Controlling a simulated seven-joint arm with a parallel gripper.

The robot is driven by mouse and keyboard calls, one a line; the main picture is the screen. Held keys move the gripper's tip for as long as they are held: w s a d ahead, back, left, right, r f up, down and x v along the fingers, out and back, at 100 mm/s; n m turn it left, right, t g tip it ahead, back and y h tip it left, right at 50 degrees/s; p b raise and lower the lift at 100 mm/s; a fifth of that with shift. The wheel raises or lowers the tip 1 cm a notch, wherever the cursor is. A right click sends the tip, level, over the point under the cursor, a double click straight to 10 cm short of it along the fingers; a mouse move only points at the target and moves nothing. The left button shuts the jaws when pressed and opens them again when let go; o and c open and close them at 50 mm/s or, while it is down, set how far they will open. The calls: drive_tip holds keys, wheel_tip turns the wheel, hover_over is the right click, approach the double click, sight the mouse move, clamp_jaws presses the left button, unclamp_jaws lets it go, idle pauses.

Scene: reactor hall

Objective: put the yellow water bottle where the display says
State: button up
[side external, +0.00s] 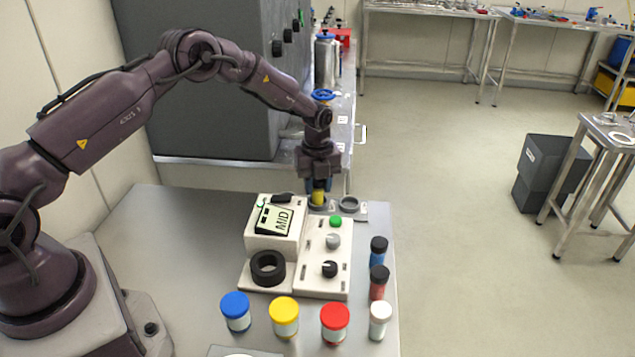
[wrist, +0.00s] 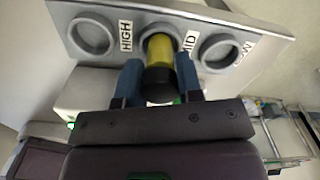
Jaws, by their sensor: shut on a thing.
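The display (side external: 282,220) on the white console reads MID. The yellow water bottle (side external: 318,197), with a black cap, is between the blue fingers of my gripper (side external: 319,185), which is shut on it. In the wrist view the yellow bottle (wrist: 159,50) is at the middle ring of a grey holder (wrist: 205,17), with the MID label (wrist: 190,43) just to its right. The left ring (wrist: 92,35), beside the HIGH label, and the right ring (wrist: 220,50), beside the LOW label, look empty. I cannot tell how deep the bottle sits.
The white console (side external: 310,268) with knobs, a green button and a black ring stands before the holder. Blue, yellow, red and white-capped jars (side external: 284,318) and two black-capped bottles (side external: 379,265) stand nearer the front and right. The left of the table is clear.

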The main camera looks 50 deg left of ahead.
drive_tip(key=shift+f, duration=0.1)
drive_tip(key=o, duration=1.6)
drive_tip(key=shift+c, duration=0.2)
drive_tip(key=shift+r, duration=3.5)
